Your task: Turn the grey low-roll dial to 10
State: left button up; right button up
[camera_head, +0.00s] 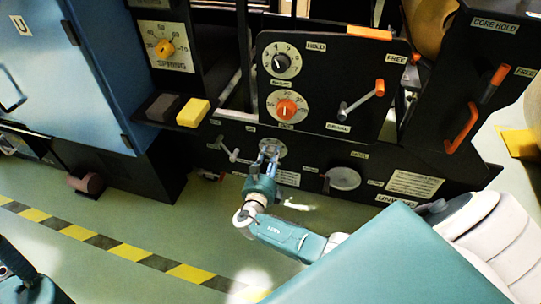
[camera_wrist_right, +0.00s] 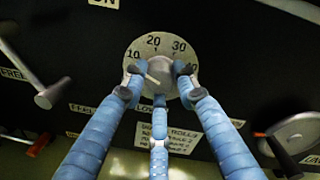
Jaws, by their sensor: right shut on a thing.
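The grey low-roll dial (camera_wrist_right: 166,57) is on the dark lower panel, with marks 10, 20, 30 and 40 around its round plate. It also shows in the head view (camera_head: 279,146), partly behind my right gripper. My right gripper (camera_head: 269,150) reaches up to it from below. In the right wrist view, my right gripper (camera_wrist_right: 158,88) has its blue fingers around the middle of the dial and is shut on its knob. A pale pointer (camera_wrist_right: 148,75) slants up and left, toward the 10 side. The fingers hide much of the knob.
An orange dial (camera_head: 287,109) and a black dial (camera_head: 282,61) sit above. A lever (camera_wrist_right: 42,88) is left of the dial, and a round grey knob (camera_head: 344,178) is right. An orange-tipped lever (camera_head: 362,98) is up right. Floor in front is clear.

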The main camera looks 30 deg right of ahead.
jog(key=shift+s+f, duration=0.1)
jog(key=o, duration=1.1)
jog(key=shift+d, duration=0.1)
jog(key=shift+o, duration=0.2)
jog(key=v, duration=1.2)
